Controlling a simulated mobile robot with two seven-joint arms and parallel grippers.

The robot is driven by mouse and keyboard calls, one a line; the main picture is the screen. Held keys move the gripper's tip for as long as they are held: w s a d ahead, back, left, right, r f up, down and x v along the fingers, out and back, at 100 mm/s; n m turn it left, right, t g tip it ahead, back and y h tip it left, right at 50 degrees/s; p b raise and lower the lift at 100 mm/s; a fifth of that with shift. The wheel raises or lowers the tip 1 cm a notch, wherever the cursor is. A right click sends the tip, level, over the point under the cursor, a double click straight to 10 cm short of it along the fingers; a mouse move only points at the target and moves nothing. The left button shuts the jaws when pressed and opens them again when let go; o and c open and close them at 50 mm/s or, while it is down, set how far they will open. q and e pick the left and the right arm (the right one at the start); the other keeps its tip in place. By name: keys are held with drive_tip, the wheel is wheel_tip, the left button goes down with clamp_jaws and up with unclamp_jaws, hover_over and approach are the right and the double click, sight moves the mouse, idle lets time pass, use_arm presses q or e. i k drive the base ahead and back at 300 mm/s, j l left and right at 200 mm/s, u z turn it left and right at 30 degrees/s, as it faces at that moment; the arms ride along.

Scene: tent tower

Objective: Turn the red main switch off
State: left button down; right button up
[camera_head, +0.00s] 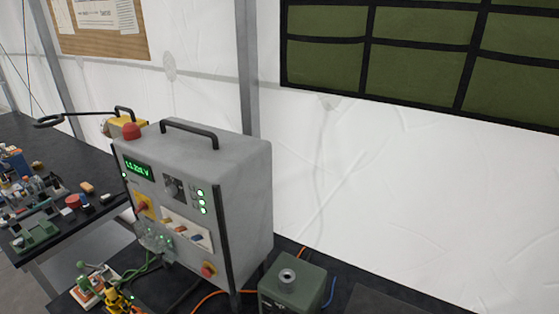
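A grey electrical cabinet (225,185) stands on a dark table, its front panel turned to the left. On the panel's left, a red switch (142,208) sits on a yellow plate; it looks like the main switch. It is too small to tell its turned position. Lower right on the panel is another red knob (208,269) with yellow around it. A green digital display (138,169) is lit, and several green lamps (202,201) glow. Neither of my grippers is in view.
Small parts clutter the left table (85,162). Cables and coloured parts lie in front of the cabinet.

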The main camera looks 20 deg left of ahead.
sight(142, 205)
drive_tip(key=u, duration=1.45)
drive_tip(key=i+j, duration=0.3)
drive_tip(key=i+j+z, duration=0.1)
drive_tip(key=i+j, duration=0.15)
drive_tip(key=j, duration=0.15)
drive_tip(key=i+j, duration=0.25)
drive_tip(key=j, duration=0.15)
drive_tip(key=i+j+z, duration=0.1)
drive_tip(key=i+j, duration=0.45)
drive_tip(key=j, duration=0.25)
drive_tip(key=l+z, duration=0.05)
